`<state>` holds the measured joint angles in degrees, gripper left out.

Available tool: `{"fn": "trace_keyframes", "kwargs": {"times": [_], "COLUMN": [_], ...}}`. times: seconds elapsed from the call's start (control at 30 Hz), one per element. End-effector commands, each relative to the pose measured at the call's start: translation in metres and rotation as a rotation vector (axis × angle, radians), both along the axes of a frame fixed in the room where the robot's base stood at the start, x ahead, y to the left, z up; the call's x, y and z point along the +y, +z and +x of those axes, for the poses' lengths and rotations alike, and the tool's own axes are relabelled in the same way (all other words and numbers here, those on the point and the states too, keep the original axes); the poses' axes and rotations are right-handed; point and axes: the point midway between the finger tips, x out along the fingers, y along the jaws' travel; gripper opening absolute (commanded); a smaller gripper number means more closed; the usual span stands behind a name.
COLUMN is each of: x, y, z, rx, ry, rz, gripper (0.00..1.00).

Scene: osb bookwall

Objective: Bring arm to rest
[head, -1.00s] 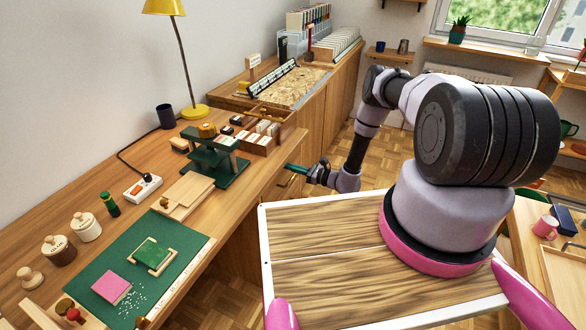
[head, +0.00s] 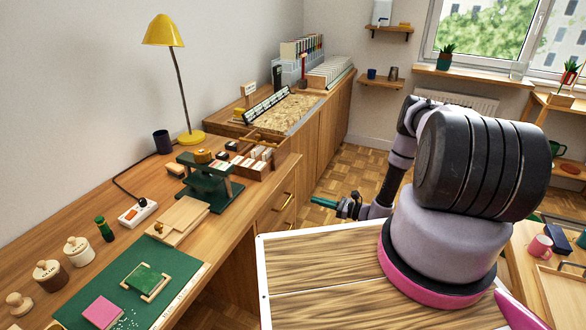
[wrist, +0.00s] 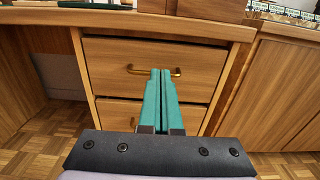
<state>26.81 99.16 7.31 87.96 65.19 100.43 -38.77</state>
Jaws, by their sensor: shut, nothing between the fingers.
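My gripper (head: 325,203) is at the end of my folded arm, to the right of the wooden desk (head: 262,192) and in front of its drawers. In the wrist view its two green fingers (wrist: 160,85) lie side by side, shut and with nothing held. The fingers point towards the drawer front (wrist: 190,58) with the brass handle (wrist: 176,74). They overlap the handle in the picture; I cannot tell the exact gap. In the head view the gripper looks apart from the desk.
A green press-like stand (head: 210,180), a yellow lamp (head: 175,80) and a green mat (head: 180,279) are on the desk. Parquet floor (head: 352,172) is free past the desk. A table with a pink mug (head: 540,247) stands at right.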

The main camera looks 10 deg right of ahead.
Motion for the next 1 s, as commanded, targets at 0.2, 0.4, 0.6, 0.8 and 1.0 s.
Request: {"fn": "trace_keyframes", "kwargs": {"times": [0.2,0.4,0.6,0.8,1.0], "x": [0.001,0.007,0.018,0.027,0.033], "y": [0.039,0.133,0.226,0.314,0.392], "z": [0.016,0.036,0.036,0.019,-0.012], "rx": [-0.041,-0.134,-0.225,-0.315,-0.408], "ry": [0.078,0.274,0.464,0.624,0.754], "rz": [-0.042,-0.169,-0.326,-0.505,-0.706], "gripper": [0.00,0.00,0.00,0.00,0.00]}}
